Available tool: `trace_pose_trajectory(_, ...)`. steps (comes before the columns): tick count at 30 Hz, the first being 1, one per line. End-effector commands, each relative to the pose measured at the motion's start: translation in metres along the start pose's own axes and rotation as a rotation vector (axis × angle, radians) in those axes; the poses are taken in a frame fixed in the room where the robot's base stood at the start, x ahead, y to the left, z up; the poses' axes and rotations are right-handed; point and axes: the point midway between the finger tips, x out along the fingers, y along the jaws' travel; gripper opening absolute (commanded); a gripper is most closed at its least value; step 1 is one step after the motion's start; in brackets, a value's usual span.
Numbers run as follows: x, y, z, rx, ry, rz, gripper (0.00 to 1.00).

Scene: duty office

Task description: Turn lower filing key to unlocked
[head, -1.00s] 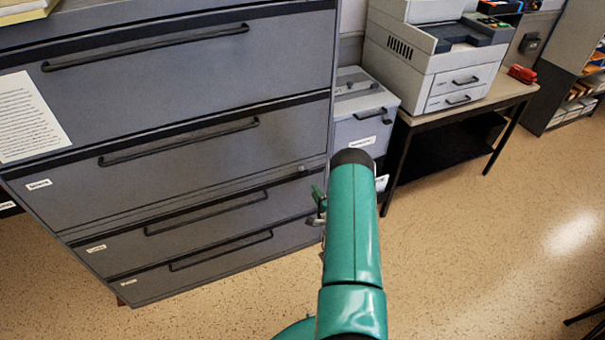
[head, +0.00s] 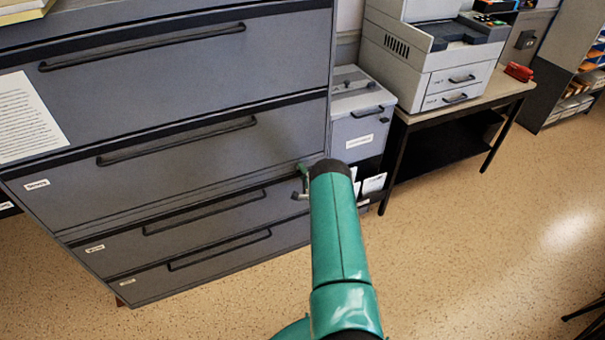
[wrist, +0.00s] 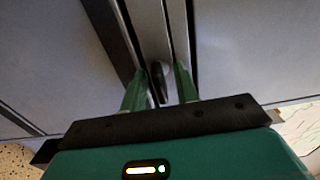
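The grey filing cabinet (head: 190,158) fills the left of the head view, its drawers closed. In the wrist view a small dark piece (wrist: 157,78), probably the lower filing key, stands at the cabinet's drawer seam. My gripper (wrist: 160,82) has its two green fingers apart, one on each side of this piece, with a gap visible. In the head view my gripper (head: 302,182) is at the cabinet's right edge, mostly hidden behind my green arm. The key is not visible there, and its turn position cannot be told.
A small grey cabinet (head: 362,125) stands right of the filing cabinet. Beyond it a table (head: 500,92) carries a printer (head: 430,60) and a red stapler (head: 518,72).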

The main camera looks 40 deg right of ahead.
Motion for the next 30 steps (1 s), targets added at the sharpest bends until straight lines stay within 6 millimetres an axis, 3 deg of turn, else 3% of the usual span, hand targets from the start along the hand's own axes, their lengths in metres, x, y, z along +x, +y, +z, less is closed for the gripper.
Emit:
trace_pose_trajectory(1, -0.0001, -0.0001, -0.0001, 0.000, 0.000, 0.000, 0.20)
trace_pose_trajectory(4, -0.0002, -0.0002, -0.0001, 0.000, 0.000, 0.000, 0.00)
trace_pose_trajectory(17, -0.0003, -0.0004, -0.0003, -0.041, 0.000, -0.001, 0.00)
trace_pose_trajectory(30, -0.0003, -0.0004, -0.0005, -0.337, 0.000, -0.001, 0.00)
